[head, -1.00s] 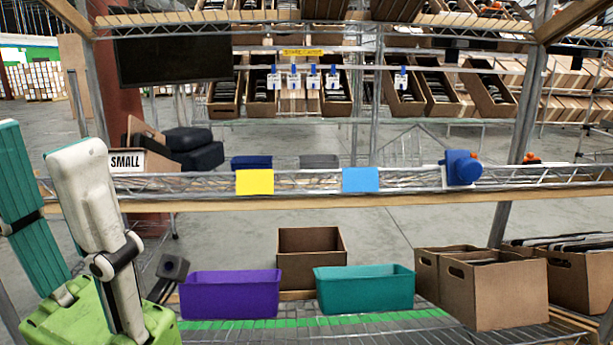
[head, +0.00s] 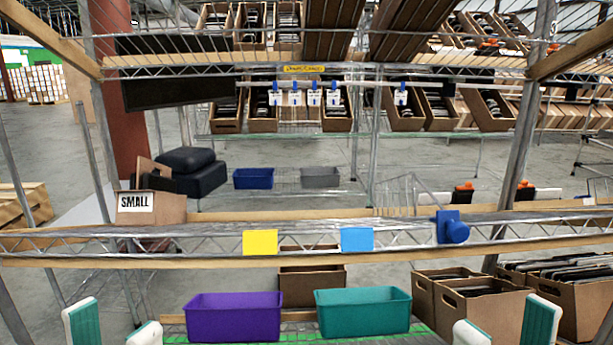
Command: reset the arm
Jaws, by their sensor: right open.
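My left gripper (head: 114,326) shows at the bottom left edge, its two white and teal fingers pointing up and standing apart with nothing between them. My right gripper (head: 506,327) shows at the bottom right edge in the same way, open and empty. Only the finger ends are in view; both arms and the gripper bodies are below the picture. The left gripper is left of the purple bin (head: 233,317), and the right one is right of the teal bin (head: 363,312).
A shelf beam (head: 200,262) with yellow (head: 260,242) and blue (head: 357,240) cards crosses above the bins. A brown carton (head: 312,285) stands behind the bins. More cartons (head: 477,310) stand at the right, behind the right gripper. A blue knob-like device (head: 449,227) sits on the beam.

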